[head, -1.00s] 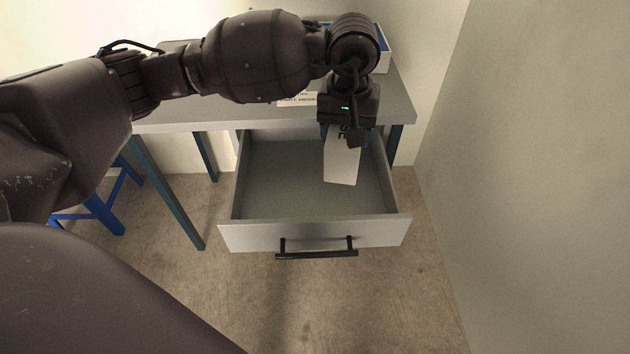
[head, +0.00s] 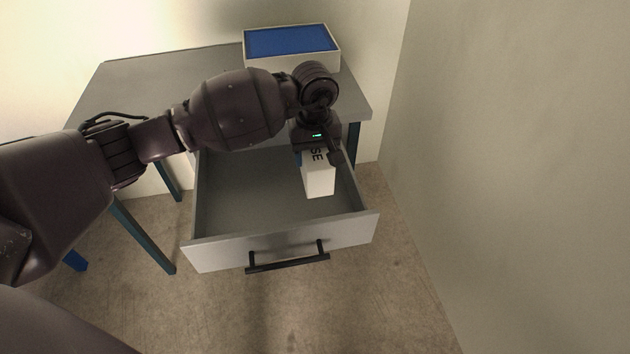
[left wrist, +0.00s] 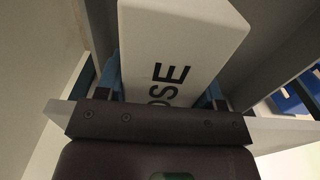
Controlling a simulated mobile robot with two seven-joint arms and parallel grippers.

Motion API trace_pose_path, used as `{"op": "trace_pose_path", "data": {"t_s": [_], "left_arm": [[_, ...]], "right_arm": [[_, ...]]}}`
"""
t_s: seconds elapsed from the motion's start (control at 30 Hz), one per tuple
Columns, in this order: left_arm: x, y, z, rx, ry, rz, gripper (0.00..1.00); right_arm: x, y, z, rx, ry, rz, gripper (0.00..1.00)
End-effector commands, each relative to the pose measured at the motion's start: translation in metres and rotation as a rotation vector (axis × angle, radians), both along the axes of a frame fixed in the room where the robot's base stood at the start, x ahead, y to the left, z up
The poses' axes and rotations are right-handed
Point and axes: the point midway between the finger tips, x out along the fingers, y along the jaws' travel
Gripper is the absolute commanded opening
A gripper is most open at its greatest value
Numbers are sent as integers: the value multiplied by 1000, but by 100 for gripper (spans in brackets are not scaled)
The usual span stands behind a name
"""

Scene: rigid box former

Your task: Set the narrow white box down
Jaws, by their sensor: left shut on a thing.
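The narrow white box (head: 318,181) has dark lettering on its side and hangs from my left gripper (head: 317,152). My left gripper is shut on it. The box is over or inside the right part of the open grey drawer (head: 240,190); I cannot tell whether it touches the drawer floor. In the left wrist view the box (left wrist: 185,40) fills the space between the blue fingers, and its letters "OSE" show near the palm. My right gripper does not show.
The drawer's left part is empty. Its front carries a black handle (head: 288,258). A grey table (head: 135,80) stands above it, with a white and blue tray (head: 292,40) at the back. A bare wall is close on the right.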

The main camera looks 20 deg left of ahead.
Motion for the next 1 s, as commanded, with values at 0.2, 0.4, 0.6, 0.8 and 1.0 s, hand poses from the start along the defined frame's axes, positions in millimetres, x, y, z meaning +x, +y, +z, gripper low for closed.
{"op": "trace_pose_path", "data": {"t_s": [0.2, 0.4, 0.6, 0.8, 1.0], "left_arm": [[0, 0, -32, -1, 2, 0, 32], [0, 0, -40, -1, -1, 0, 32], [-1, 0, -72, -2, 6, 1, 32], [-1, 0, -93, -2, 2, 0, 32], [1, 0, -90, -1, -3, 0, 32]], "right_arm": [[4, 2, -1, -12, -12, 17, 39], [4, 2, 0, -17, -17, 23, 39], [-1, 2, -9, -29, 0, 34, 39], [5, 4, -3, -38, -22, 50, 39], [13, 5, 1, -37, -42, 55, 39]]}}
